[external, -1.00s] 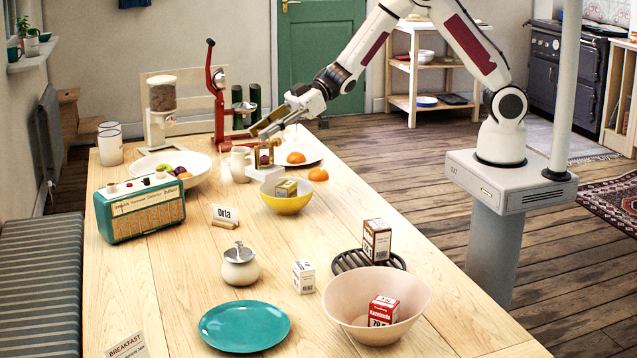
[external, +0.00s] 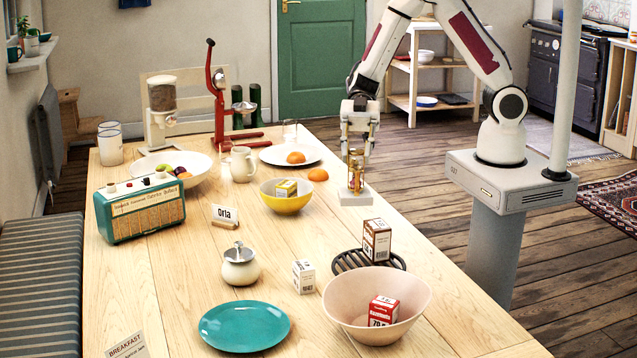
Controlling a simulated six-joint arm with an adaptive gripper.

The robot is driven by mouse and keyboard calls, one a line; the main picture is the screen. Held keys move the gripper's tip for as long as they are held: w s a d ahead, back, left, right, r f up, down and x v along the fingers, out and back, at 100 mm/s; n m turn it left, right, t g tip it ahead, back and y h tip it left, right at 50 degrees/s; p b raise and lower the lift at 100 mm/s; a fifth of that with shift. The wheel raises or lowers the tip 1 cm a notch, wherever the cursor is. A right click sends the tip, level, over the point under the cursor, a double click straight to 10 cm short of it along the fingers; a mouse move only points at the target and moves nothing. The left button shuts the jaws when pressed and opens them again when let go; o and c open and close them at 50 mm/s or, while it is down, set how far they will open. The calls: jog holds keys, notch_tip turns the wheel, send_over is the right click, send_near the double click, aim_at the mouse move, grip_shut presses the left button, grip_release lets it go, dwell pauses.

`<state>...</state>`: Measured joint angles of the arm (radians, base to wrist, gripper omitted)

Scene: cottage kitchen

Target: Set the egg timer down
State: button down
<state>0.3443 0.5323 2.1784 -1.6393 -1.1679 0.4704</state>
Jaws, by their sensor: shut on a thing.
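The egg timer (external: 355,198) has a pale block-like base and a brass-coloured upper part with a hint of red inside. It is upright near the table's right edge, right of the orange beside the yellow bowl. My gripper (external: 357,160) points straight down and is shut on the timer's upper part, which its fingers partly hide. The base is at or just above the table (external: 345,230); I cannot tell whether it touches.
A yellow bowl (external: 287,204) with a small box and an orange (external: 318,174) lie to the left. A black trivet (external: 350,262) bears a brown box (external: 376,239) nearer the camera. A pink bowl (external: 345,300) stands in front. Bare wood lies between timer and trivet.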

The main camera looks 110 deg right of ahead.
jog(key=s+a+n+g+y, duration=0.1)
jog(key=s+a+n+g, duration=0.2)
jog(key=s, duration=0.5)
jog(key=shift+s+a+r, duration=0.15)
jog(key=shift+a+r, duration=0.15)
jog(key=shift+r, duration=0.05)
jog(key=shift+f, duration=0.15)
jog(key=shift+f, duration=2.8)
jog(key=shift+f, duration=2.2)
jog(key=c, duration=1.6)
grip_release()
jog(key=shift+f, duration=0.1)
jog(key=shift+c, duration=0.2)
